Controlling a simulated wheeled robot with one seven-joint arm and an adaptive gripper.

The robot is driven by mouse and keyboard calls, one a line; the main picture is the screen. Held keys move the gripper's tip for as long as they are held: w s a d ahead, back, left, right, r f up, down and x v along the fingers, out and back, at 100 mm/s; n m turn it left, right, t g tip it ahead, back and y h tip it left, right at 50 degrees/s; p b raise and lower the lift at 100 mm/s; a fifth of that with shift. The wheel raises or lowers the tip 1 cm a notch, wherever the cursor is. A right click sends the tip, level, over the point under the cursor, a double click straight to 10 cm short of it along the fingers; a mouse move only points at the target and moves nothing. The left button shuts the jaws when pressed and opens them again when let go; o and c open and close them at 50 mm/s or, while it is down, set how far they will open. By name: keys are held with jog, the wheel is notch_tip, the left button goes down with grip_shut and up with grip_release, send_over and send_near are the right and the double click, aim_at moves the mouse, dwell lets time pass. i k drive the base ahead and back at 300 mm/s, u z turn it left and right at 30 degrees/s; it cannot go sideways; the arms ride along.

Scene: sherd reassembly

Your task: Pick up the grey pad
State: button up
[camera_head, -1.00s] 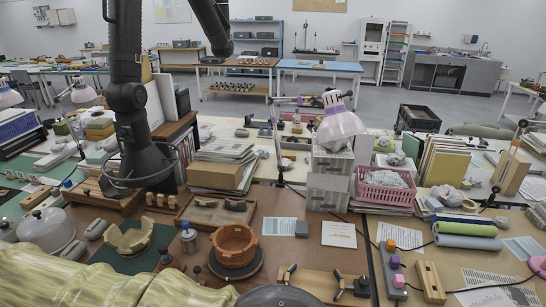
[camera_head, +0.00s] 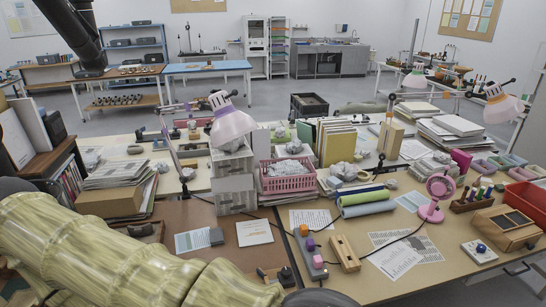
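A small dark grey flat block (camera_head: 217,236), which looks like the grey pad, lies on the brown bench mat (camera_head: 183,214). It sits at the right end of a pale printed sheet (camera_head: 192,241), to the left of a white card (camera_head: 254,232). Nothing covers the pad. My gripper does not show clearly in this view, so its place relative to the pad and its opening cannot be seen. A dark arm part of mine crosses the upper left.
A large pale green, ribbed shape (camera_head: 120,262) hides the lower left bench. A grey box stack (camera_head: 234,180) with a lamp above stands behind the pad. A pink basket (camera_head: 288,181) stands right of it. A grey strip with coloured knobs (camera_head: 309,258) and a wooden block (camera_head: 345,253) lie to the right.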

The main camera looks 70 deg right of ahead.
aim_at(216, 235)
jog(key=z, duration=1.45)
